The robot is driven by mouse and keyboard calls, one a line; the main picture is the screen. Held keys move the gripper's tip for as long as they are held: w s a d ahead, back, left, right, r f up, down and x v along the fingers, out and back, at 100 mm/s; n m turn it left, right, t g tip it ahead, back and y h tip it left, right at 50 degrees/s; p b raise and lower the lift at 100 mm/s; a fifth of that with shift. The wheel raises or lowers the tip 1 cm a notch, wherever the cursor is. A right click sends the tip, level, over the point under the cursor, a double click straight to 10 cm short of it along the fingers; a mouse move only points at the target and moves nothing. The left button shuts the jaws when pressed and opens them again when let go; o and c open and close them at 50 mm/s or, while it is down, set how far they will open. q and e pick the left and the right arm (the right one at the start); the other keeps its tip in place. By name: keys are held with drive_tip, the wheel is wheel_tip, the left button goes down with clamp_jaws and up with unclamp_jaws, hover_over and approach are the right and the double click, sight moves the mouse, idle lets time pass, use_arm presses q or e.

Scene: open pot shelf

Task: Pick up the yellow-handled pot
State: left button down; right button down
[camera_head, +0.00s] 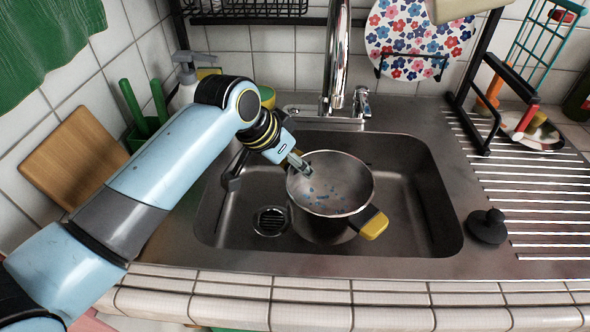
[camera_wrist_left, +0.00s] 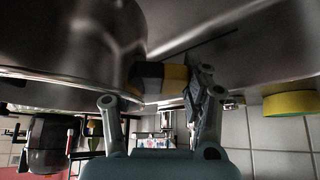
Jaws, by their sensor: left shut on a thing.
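The yellow-handled pot (camera_head: 330,190) is a steel pot over the sink basin, with small blue and reddish bits inside. One yellow and black handle (camera_head: 373,222) sticks out free toward the lower right. My left gripper (camera_head: 303,168) is at the opposite, upper-left side of the rim. In the left wrist view, its fingers are shut on the other yellow and black handle (camera_wrist_left: 174,76), beside the pot's wall (camera_wrist_left: 85,40). The pot looks roughly level; I cannot tell whether its base touches the sink floor. My right gripper is not in view.
The steel sink (camera_head: 420,215) surrounds the pot, with a drain (camera_head: 269,221) to its left. The faucet (camera_head: 336,60) stands behind. A wooden board (camera_head: 72,158) leans at left. A tiled edge runs in front.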

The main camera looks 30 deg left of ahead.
use_arm(q)
drive_tip(key=shift+r, duration=1.3)
drive_tip(key=shift+r+p, duration=0.35)
drive_tip(key=shift+r, duration=0.15)
wheel_tip(320, 180, up, 7)
drive_tip(key=p, duration=0.6)
drive_tip(key=shift+w+f, duration=0.1)
drive_tip(key=shift+f, duration=0.1)
